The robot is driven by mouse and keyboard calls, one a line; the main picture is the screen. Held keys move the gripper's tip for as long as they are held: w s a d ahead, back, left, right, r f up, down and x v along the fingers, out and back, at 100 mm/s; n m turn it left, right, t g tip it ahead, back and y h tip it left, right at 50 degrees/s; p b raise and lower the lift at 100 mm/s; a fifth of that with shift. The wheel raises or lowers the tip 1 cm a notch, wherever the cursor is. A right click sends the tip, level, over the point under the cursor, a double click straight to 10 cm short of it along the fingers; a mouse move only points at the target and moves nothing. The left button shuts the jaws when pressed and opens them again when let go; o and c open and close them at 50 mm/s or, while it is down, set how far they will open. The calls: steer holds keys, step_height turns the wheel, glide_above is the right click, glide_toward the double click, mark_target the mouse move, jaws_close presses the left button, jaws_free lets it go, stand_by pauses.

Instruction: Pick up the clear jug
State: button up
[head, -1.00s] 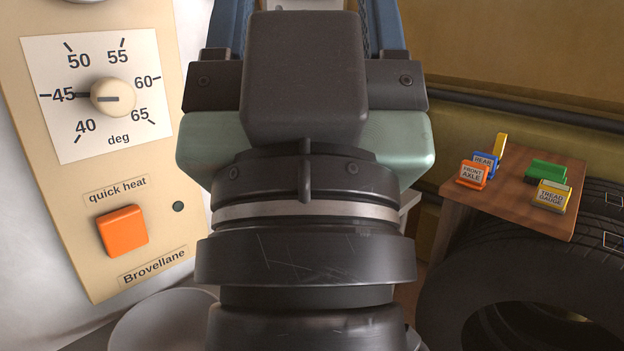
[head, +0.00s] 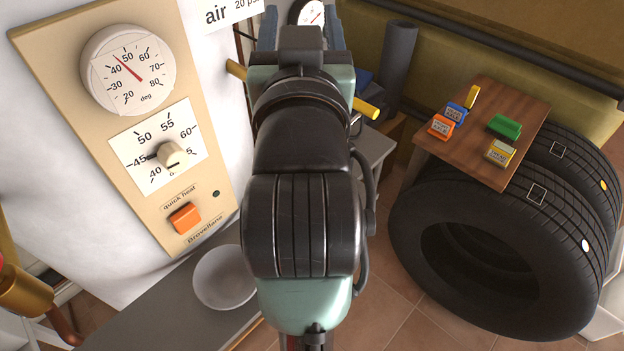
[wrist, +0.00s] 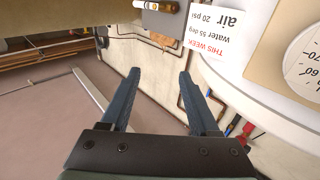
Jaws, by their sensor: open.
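I see no clear jug in the head view or the wrist view; it may be hidden behind my arm. My gripper (head: 300,28) points away at the top of the head view, largely covered by my own arm. In the wrist view, its two blue fingers (wrist: 160,76) are apart with nothing between them, in front of a pale wall with pipes.
A boiler panel (head: 90,130) with dials and an orange button (head: 185,218) stands left of my arm. A pale bowl (head: 224,278) rests on a grey ledge (head: 130,325) below. At right, a wooden board (head: 480,150) with coloured blocks sits by stacked tyres (head: 500,255).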

steer(key=s+d+f+m+g+h+p, duration=0.15)
steer(key=f+g, duration=0.25)
steer(key=f, duration=0.7)
steer(key=s+f+m+g+h+p, duration=0.1)
steer(key=s+f+m+g+h, duration=0.2)
steer(key=f, duration=0.9)
steer(key=s+f+m+g+h+p, duration=0.15)
steer(key=f+g, duration=0.25)
steer(key=f, duration=0.7)
steer(key=w+d+f+y+b, duration=0.1)
steer(key=w+d+f, duration=0.4)
steer(key=w+f, duration=0.3)
steer(key=shift+d+f+m, duration=0.15)
steer(key=shift+f+m, duration=0.1)
steer(key=shift+m, duration=0.15)
steer(key=shift+s, duration=0.1)
jaws_close()
